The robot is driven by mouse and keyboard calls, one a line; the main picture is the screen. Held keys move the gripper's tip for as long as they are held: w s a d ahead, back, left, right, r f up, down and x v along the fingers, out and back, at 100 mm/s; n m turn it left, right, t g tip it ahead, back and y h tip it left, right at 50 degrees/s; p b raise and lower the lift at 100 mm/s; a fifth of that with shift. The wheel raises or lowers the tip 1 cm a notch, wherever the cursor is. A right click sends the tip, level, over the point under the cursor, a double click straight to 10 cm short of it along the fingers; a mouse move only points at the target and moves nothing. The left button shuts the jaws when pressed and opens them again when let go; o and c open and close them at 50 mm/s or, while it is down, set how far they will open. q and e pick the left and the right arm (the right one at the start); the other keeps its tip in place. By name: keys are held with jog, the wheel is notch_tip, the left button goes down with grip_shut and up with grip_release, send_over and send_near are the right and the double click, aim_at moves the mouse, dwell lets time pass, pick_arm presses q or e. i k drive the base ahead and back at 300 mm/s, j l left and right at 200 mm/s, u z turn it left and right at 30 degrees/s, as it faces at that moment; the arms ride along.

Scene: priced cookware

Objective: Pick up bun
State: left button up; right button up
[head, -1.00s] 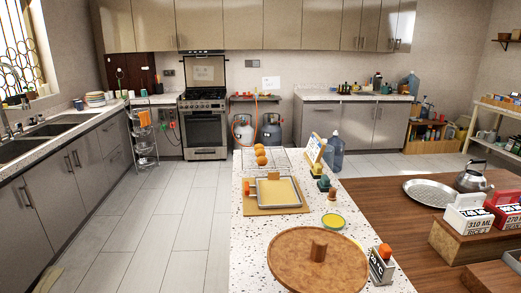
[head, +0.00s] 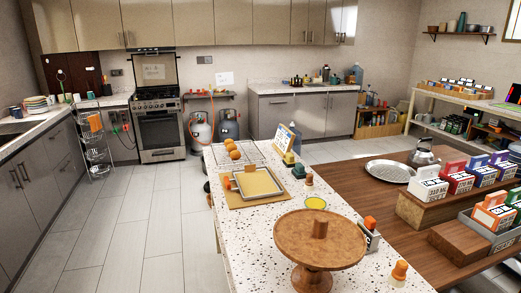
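Several small round orange-brown items that look like buns (head: 234,150) sit in a row on a wire rack (head: 253,152) at the far end of the speckled white counter. They are small in the view, so their detail is hard to tell. Neither of my grippers shows in the head view.
A tray on a board (head: 235,200) lies in front of the rack. A round brown stand (head: 292,245), a yellow-topped bowl (head: 316,203) and orange-capped bottles (head: 399,272) stand nearer. A wooden table (head: 345,184) with a metal plate (head: 390,171) adjoins on the right. The tiled floor at left is clear.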

aim_at(227, 141)
jog(key=j+z, duration=0.35)
jog(key=j, duration=0.5)
jog(key=j+z, duration=0.35)
jog(key=j, duration=0.55)
jog(key=i+j+z, duration=0.2)
jog(key=j, duration=0.25)
jog(key=i+j+z, duration=0.2)
jog(key=j, duration=0.3)
jog(key=i+j+z, duration=0.2)
jog(key=j, duration=0.3)
jog(key=j+z, duration=0.2)
jog(key=j, duration=0.3)
jog(key=i+j+z, duration=0.2)
jog(key=j, duration=0.35)
jog(key=k, duration=0.1)
